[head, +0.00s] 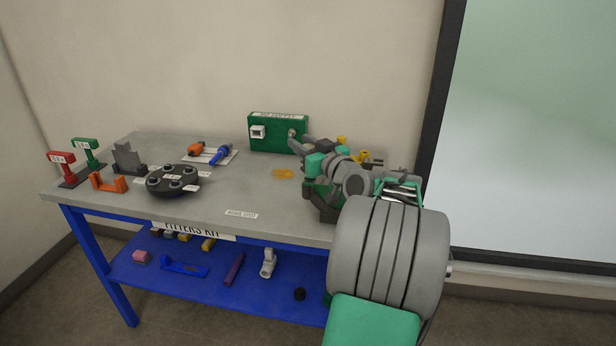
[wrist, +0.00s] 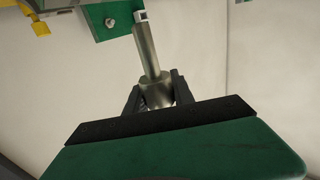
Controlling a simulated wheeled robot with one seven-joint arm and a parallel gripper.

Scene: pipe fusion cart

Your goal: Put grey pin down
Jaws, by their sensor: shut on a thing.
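My gripper (wrist: 157,88) is shut on the collar, with one black finger on each side. The pin's tip is beside a green plate (wrist: 106,18) with a bolt in it; I cannot tell whether they touch.
The bench (head: 240,190) carries a green box (head: 278,136), a black round holder (head: 172,181), an orange bracket (head: 108,182) and red and green signs at left. Yellow-handled equipment (head: 360,156) stands behind my arm. The bench's middle is mostly clear. A blue shelf (head: 205,285) below holds loose parts.

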